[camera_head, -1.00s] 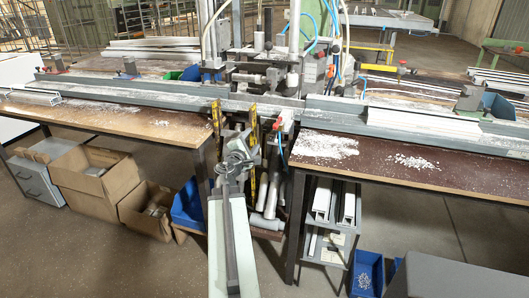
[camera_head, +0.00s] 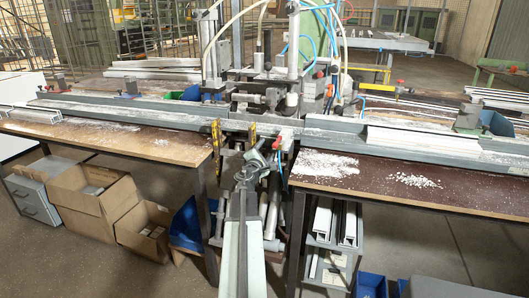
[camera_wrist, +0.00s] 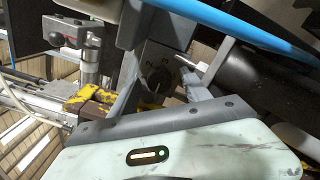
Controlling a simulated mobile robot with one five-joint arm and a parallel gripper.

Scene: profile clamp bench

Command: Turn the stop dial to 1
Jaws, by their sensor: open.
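The stop dial (camera_wrist: 157,78) shows in the wrist view as a dark face with small white numerals; I can make out a 2 and a 3. Its knob and pointer are dark and partly hidden, so its setting is not clear. My gripper (camera_wrist: 172,68) is open, with one grey finger on each side of the dial face. I cannot tell whether either finger touches it. In the head view my gripper (camera_head: 248,165) is at the machine's front, between the two benches, and the dial cannot be made out there.
A blue hose (camera_wrist: 225,28) crosses close above the fingers, and a black cylinder (camera_wrist: 255,75) lies to the right. Yellow machine parts (camera_wrist: 90,98) are to the left. Left bench (camera_head: 110,140) and right bench (camera_head: 400,185) flank my arm. Cardboard boxes (camera_head: 90,200) stand below left.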

